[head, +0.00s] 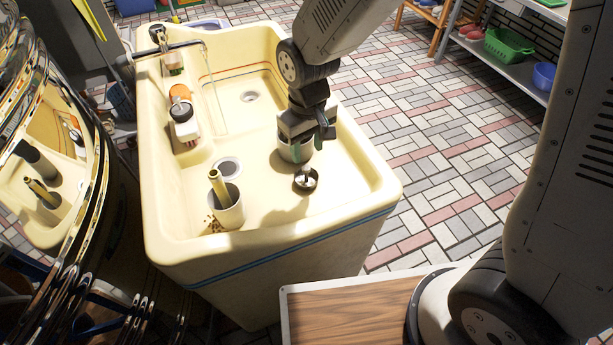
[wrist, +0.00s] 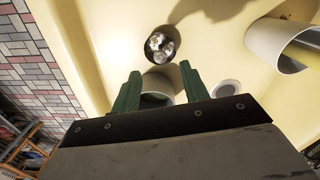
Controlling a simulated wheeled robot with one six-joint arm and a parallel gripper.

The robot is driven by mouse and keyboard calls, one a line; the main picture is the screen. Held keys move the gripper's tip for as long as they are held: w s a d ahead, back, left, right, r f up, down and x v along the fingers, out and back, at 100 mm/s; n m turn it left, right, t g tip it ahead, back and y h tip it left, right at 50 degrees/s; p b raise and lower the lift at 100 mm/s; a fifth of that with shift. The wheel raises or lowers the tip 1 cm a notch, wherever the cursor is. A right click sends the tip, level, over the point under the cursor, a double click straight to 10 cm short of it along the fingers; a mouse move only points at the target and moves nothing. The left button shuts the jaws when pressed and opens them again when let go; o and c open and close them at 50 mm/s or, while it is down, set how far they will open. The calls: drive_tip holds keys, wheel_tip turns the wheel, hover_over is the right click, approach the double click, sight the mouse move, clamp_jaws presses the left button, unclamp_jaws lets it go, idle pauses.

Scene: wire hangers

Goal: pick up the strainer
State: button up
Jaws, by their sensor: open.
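The strainer appears to be the small round metal piece (head: 305,180) on the cream sink's floor, just in front of my gripper (head: 300,143). In the wrist view, the metal piece (wrist: 159,47) lies just beyond the green fingertips (wrist: 160,72), with a dark centre and shiny spots. My gripper is open, fingers apart, with nothing held between them. A pale cylindrical cup (head: 295,153) is below the gripper, partly hidden by it. Its rim (wrist: 157,98) shows between the fingers in the wrist view. I cannot tell whether the fingers touch the cup.
A pale cup (head: 228,214) with a yellow handle (head: 217,186) stands at the sink's near left. The raised sink rim (head: 380,190) bounds the right.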

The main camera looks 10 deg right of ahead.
sight(306, 167)
drive_tip(key=f, duration=0.8)
drive_tip(key=shift+w+a, duration=0.1)
drive_tip(key=shift+w, duration=0.25)
clamp_jaws()
